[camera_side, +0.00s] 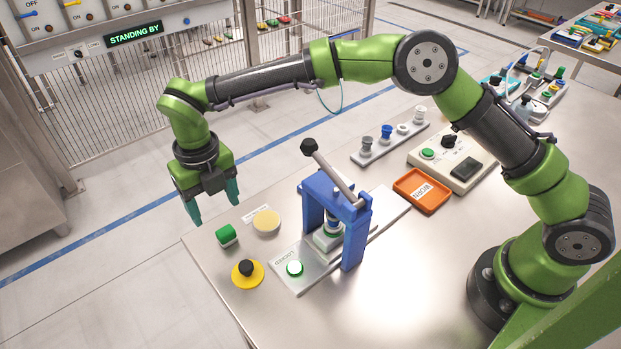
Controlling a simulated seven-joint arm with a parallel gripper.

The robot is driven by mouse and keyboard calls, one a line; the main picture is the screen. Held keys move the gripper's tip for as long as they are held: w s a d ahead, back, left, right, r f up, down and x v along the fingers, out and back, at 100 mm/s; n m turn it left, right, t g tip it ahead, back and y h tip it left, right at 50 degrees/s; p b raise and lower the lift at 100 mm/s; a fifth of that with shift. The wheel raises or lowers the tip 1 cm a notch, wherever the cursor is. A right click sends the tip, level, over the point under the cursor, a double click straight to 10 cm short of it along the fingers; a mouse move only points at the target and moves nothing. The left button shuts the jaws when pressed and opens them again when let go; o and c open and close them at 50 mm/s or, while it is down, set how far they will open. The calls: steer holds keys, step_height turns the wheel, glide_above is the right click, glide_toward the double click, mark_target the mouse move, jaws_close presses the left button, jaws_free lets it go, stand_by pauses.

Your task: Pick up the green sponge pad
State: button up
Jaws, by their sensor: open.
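A beige round disc (266,221) lies right of the pad, and a yellow base with a black knob (247,272) stands in front. An orange tray (422,192) lies behind.

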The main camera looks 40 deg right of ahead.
mark_target(225, 231)
steer(key=f, duration=0.8)
steer(key=shift+s+d+f, duration=0.1)
steer(key=shift+d+f, duration=0.15)
steer(key=shift+f, duration=0.15)
steer(key=shift+c, duration=0.5)
steer(key=c, duration=0.9)
